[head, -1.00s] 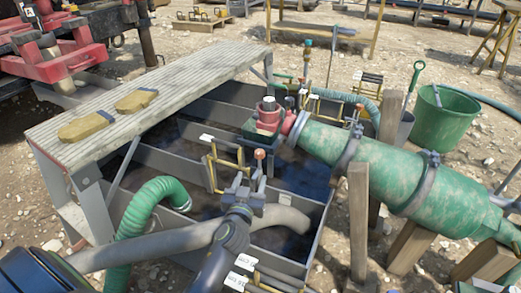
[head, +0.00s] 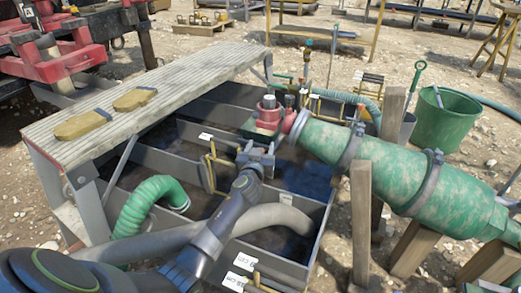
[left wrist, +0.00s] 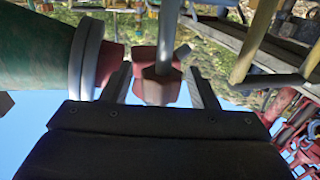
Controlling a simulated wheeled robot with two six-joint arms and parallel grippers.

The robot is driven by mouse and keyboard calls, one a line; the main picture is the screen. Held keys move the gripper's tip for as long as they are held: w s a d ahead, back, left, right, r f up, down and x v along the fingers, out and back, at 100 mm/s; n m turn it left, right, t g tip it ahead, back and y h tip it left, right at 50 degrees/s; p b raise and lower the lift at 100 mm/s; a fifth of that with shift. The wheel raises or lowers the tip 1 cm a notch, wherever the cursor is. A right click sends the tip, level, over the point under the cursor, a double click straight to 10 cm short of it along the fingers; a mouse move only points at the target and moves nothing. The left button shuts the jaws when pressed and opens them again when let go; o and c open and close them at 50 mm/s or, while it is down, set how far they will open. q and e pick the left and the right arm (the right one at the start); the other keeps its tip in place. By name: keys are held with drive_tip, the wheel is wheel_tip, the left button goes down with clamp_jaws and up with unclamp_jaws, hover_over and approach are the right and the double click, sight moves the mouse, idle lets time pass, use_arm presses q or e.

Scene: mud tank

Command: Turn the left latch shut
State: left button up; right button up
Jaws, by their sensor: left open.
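My left gripper (head: 257,154) is over the tank's middle dividers, beside a yellow bracket (head: 210,170). In the left wrist view its fingers (left wrist: 160,88) stand apart, open. A red knob-like block (left wrist: 156,90) on a grey post (left wrist: 168,40) shows between them in the picture; I cannot tell whether it touches them or how deep it lies. It looks like the latch handle. In the head view my gripper hides that handle. The grey tank (head: 322,232) holds dark mud. My right gripper is not in view.
A green cylinder (head: 385,168) on wooden posts lies to the right, with a red fitting (head: 268,114) just beyond my gripper. A grey plank walkway (head: 170,85) runs along the left. A green hose (head: 150,195) and a grey pipe (head: 280,215) cross the near side.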

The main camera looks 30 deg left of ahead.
use_arm(q)
drive_tip(key=c, duration=1)
